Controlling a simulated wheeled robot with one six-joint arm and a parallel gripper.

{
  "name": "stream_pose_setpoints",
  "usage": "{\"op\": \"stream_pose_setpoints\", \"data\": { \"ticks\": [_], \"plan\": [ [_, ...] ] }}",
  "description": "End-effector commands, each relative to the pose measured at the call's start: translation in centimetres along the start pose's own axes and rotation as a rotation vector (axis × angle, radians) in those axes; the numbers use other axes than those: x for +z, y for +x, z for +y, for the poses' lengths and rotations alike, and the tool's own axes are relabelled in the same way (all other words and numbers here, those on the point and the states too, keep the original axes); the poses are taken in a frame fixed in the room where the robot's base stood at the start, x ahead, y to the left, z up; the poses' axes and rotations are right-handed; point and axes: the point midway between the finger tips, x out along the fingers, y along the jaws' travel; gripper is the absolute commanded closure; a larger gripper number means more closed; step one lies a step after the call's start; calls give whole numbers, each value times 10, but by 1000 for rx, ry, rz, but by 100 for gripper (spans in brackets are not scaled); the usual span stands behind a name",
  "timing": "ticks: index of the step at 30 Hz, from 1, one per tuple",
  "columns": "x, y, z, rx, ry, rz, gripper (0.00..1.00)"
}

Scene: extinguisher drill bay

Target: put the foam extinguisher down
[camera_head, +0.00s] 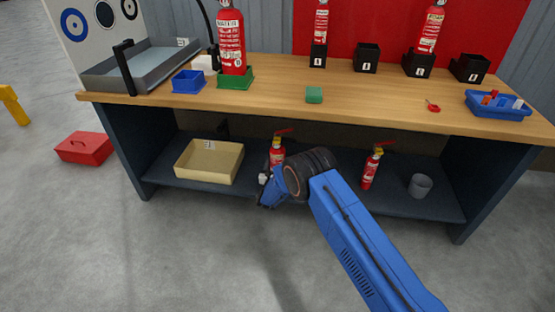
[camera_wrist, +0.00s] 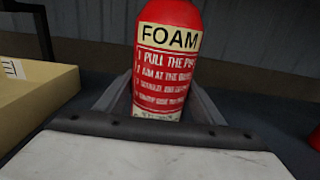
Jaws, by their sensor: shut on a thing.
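The foam extinguisher (camera_head: 277,153) is red with a yellow collar and a red top lever. It is upright at the lower shelf, right of the cream bin. The wrist view shows its body (camera_wrist: 168,70) close up, with a FOAM label and white lettering. My gripper (camera_wrist: 160,108) is shut on its lower body, a dark finger on each side. In the head view my gripper (camera_head: 268,180) is partly hidden by my arm. The extinguisher's base is hidden, so I cannot tell whether it touches the shelf.
The lower shelf (camera_head: 330,196) also holds the cream bin (camera_head: 208,162), a second small red extinguisher (camera_head: 371,168) and a grey cup (camera_head: 420,186). The workbench top (camera_head: 270,92) overhangs it. A red toolbox (camera_head: 85,148) lies on the floor at left.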

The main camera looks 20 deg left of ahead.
Motion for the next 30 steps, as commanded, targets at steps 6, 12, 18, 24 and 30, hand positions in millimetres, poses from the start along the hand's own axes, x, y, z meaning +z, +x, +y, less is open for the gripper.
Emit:
{"op": "stream_pose_setpoints", "data": {
  "ticks": [6, 12, 18, 24, 30],
  "plan": [
    [-5, 1, 1, 0, 2, -5, 83],
    [-6, 1, 1, 0, 2, -4, 83],
    [-9, 0, 0, 0, 1, -1, 19],
    [-9, 0, 0, 0, 1, -1, 19],
    [-7, -10, 1, 2, 0, 1, 19]
  ]
}}
